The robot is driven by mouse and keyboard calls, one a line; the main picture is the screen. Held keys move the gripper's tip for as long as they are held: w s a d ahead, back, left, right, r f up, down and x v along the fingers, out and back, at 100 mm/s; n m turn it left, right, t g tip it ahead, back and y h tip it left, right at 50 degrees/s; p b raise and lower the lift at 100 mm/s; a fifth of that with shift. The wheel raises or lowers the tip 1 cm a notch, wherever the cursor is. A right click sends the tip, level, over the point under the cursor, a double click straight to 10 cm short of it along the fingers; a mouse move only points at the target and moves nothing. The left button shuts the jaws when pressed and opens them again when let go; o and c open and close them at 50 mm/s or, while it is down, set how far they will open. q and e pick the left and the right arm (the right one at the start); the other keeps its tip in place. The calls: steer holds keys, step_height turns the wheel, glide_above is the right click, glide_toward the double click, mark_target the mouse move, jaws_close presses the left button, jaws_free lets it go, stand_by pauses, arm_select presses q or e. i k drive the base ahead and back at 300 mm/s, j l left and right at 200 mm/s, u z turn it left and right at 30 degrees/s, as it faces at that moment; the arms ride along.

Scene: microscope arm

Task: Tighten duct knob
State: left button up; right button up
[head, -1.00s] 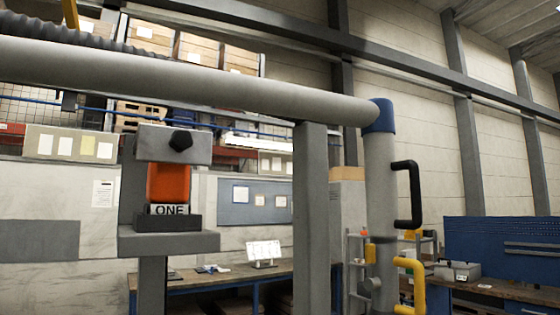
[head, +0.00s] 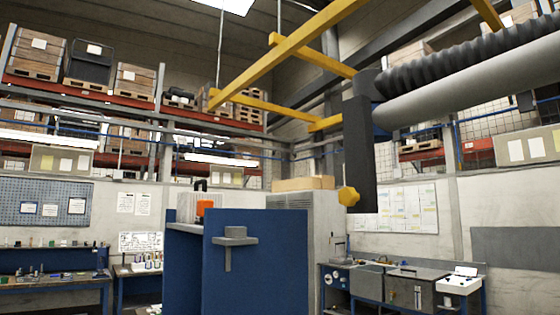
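A yellow lobed knob (head: 348,196) sits at the lower left edge of a dark upright post (head: 359,150) right of centre. The post hangs near the end of a thick light-grey duct pipe (head: 470,80). A black corrugated hose (head: 475,62) runs along the top of the pipe and off to the right. I cannot tell from this view how tight the knob is. Neither of my grippers shows in the head view, and nothing is seen touching the knob.
A grey cabinet (head: 320,225) is behind. Workbenches line the left and right. Yellow overhead beams (head: 290,45) cross above.

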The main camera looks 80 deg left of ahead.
mark_target(348, 197)
steer(key=u, duration=2)
